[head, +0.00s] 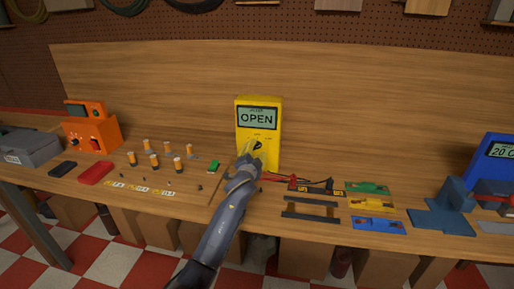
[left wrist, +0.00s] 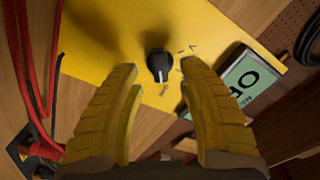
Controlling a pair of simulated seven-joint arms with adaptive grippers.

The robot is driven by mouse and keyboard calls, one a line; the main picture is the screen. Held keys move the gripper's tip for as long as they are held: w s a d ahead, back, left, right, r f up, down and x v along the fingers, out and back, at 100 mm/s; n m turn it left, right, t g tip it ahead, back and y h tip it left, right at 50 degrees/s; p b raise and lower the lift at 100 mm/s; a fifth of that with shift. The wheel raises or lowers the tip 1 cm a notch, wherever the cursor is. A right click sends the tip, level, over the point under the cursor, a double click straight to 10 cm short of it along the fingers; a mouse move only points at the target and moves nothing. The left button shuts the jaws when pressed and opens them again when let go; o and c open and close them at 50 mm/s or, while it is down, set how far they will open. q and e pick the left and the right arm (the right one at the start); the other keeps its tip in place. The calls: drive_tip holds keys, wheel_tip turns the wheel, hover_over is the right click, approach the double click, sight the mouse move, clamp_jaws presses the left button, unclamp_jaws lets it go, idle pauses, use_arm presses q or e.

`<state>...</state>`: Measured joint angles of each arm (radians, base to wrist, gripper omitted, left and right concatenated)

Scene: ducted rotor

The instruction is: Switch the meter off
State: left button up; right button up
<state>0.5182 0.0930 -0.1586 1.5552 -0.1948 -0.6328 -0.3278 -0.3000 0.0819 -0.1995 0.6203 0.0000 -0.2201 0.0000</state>
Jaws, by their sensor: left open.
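The yellow meter (head: 271,160) stands upright on the workbench against the back board. Its display (head: 257,118) reads "OPEN". In the left wrist view the yellow meter face (left wrist: 110,30) fills the upper middle, with a black dial knob (left wrist: 158,65) bearing a white pointer mark and several small marks around it. My left gripper (head: 254,150) is in front of the meter's dial. In the left wrist view its two yellow fingers (left wrist: 160,95) are open, one on each side of the knob in the picture, and do not visibly touch it. My right gripper is not in view.
Red and black probe leads (head: 300,184) lie right of the meter, and red leads (left wrist: 28,70) show near my left gripper. Coloured plates (head: 370,204) and a blue device (head: 495,160) are farther right. Several orange-topped cylinders (head: 153,160) and an orange unit (head: 92,133) stand left.

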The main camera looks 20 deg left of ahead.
sight(257, 147)
use_arm(q)
drive_tip(key=shift+w+a, duration=0.15)
drive_tip(key=shift+w, duration=1.5)
clamp_jaws()
